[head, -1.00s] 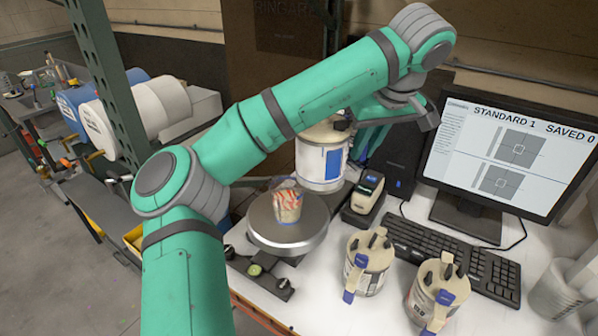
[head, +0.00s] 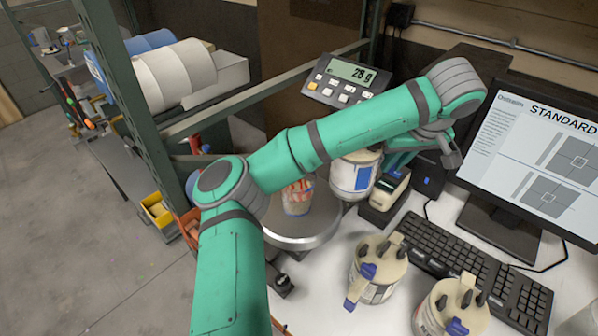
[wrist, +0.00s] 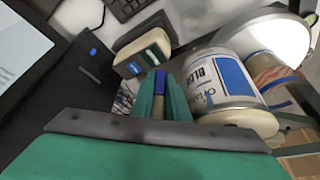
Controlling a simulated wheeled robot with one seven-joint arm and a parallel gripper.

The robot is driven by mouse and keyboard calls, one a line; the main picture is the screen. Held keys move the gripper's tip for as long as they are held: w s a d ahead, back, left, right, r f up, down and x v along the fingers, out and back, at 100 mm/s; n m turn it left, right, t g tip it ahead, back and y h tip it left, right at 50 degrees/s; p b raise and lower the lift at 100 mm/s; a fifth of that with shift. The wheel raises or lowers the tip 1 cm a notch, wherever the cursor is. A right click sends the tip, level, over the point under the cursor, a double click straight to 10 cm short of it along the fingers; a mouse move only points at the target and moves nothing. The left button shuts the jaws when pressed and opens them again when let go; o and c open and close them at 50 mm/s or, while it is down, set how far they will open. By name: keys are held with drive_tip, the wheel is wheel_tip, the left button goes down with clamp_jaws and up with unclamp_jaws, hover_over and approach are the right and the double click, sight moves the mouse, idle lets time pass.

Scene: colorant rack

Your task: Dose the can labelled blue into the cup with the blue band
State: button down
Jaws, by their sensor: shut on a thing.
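The can labelled blue (head: 354,177) is off-white with a blue patch on its label. In the wrist view the can (wrist: 228,78) shows part of the word "BLUE". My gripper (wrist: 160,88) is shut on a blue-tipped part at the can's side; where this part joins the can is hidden. In the head view my gripper (head: 396,160) is right of the can, partly behind my arm. The can looks near upright beside the cup (head: 297,199), a clear cup with red-orange streaks on the round scale pan (head: 318,235). Its band shows blue in the wrist view (wrist: 279,103).
The scale display (head: 350,72) shows a reading in grams, digits hard to read. Two more cans (head: 378,268) (head: 452,308) with blue-tipped levers stand in front. A small label device (head: 385,198), keyboard (head: 465,275) and monitor (head: 540,165) crowd the right.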

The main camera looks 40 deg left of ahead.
sight(361, 158)
drive_tip(key=shift+d+f, duration=0.1)
drive_tip(key=shift+f, duration=0.8)
drive_tip(key=shift+s, duration=0.15)
wheel_tip(361, 158, up, 8)
drive_tip(key=s+a+n+t+h, duration=0.1)
drive_tip(key=s+a+t+h, duration=0.1)
drive_tip(key=t+h, duration=0.1)
drive_tip(key=shift+s+a+t, duration=0.25)
drive_tip(key=shift+a+t, duration=0.05)
drive_tip(key=shift+t, duration=0.1)
drive_tip(key=shift+s+r, duration=0.15)
drive_tip(key=shift+r, duration=0.05)
drive_tip(key=shift+a+r+h+p, duration=0.2)
drive_tip(key=shift+h+p, duration=0.1)
drive_tip(key=shift+s+r+t, duration=0.1)
drive_tip(key=shift+r+t, duration=0.2)
drive_tip(key=shift+r, duration=0.1)
